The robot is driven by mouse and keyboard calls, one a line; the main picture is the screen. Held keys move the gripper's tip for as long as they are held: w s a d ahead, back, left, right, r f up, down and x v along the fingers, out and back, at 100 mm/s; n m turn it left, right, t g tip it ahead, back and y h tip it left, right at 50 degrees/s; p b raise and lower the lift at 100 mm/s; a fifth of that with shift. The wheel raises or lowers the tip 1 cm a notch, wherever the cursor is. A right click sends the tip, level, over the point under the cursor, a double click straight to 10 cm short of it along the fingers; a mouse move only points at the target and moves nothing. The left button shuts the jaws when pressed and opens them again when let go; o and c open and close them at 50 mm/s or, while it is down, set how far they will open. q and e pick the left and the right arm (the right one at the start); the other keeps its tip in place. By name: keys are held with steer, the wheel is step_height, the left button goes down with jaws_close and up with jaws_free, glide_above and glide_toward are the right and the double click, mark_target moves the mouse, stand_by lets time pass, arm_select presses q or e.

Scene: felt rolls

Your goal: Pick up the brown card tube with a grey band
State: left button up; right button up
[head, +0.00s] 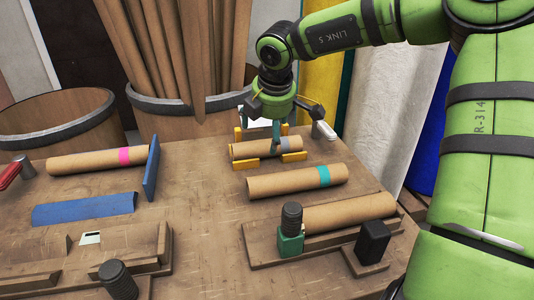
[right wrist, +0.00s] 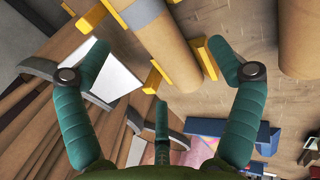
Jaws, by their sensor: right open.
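The brown card tube with a grey band (head: 250,151) lies across yellow supports near the back of the workbench. Its grey band is toward its right end, partly behind a finger of my right gripper (head: 281,134). The right gripper points down above the tube. In the right wrist view its teal fingers (right wrist: 162,58) are spread wide with nothing between them held. The banded tube (right wrist: 172,50) shows there beyond the fingers, with the grey band near the top edge. I cannot tell whether a fingertip touches it. My left gripper is out of view.
A teal-banded tube (head: 285,182) lies just in front, and a plain tube (head: 350,212) rests behind a green block (head: 290,243). A pink-banded tube (head: 85,161) lies left, near a blue upright plate (head: 152,170). The bench middle (head: 195,190) is clear.

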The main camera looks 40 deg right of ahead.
mark_target(268, 140)
steer(key=x, duration=0.5)
steer(key=shift+w+d+f+p, duration=0.1)
steer(key=shift+d+f+p, duration=0.05)
steer(key=shift+d+p, duration=0.25)
steer(key=c, duration=1.7)
